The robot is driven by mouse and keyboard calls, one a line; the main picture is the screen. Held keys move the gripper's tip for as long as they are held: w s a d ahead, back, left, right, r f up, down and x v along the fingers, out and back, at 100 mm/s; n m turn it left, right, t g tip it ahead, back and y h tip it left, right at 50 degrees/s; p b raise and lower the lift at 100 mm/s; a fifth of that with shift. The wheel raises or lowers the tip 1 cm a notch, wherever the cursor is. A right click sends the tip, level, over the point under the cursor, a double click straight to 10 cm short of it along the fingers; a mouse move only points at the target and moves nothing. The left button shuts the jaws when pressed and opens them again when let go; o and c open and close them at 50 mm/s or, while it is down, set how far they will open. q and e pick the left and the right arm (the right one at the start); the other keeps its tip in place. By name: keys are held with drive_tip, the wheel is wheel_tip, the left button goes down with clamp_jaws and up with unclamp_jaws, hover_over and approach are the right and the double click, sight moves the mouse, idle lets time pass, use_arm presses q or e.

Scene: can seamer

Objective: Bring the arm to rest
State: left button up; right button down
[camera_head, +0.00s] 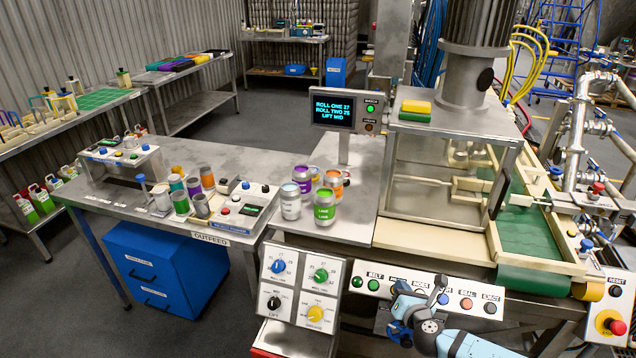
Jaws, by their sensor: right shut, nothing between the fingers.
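My right gripper (399,329) is at the bottom of the head view, in front of the button panel (440,291) of the can seamer. It is shut and holds nothing that I can see. My right arm comes in from the bottom edge, and the gripper hides part of the machine front below the buttons. The dial panel (303,291) with several knobs is to the left of the gripper, apart from it. My left gripper is not in view.
Several cans, one a green can (324,207), stand on the steel table left of the seamer housing (445,190). A lit display (333,110) stands behind them. A red stop button (611,325) is at the lower right. A blue drawer cabinet (165,270) stands under the outfeed table.

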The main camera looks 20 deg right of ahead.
drive_tip(key=s+a+f+m+g+y, duration=0.1)
drive_tip(key=s+a+f+m+g, duration=0.15)
drive_tip(key=s+a+m, duration=0.4)
drive_tip(key=s+a+f+m+g+y, duration=0.1)
drive_tip(key=s+a+f+m+y, duration=0.1)
drive_tip(key=s+a+f+m, duration=0.35)
drive_tip(key=s+a+r+m+y, duration=0.1)
drive_tip(key=s+a+m, duration=0.1)
drive_tip(key=s+m, duration=0.5)
drive_tip(key=s+a+r+m+g, duration=0.1)
drive_tip(key=s+a+m, duration=0.1)
drive_tip(key=s+m, duration=0.4)
drive_tip(key=shift+s+a+r+m+y, duration=0.35)
drive_tip(key=shift+m+y, duration=0.05)
drive_tip(key=shift+m, duration=0.6)
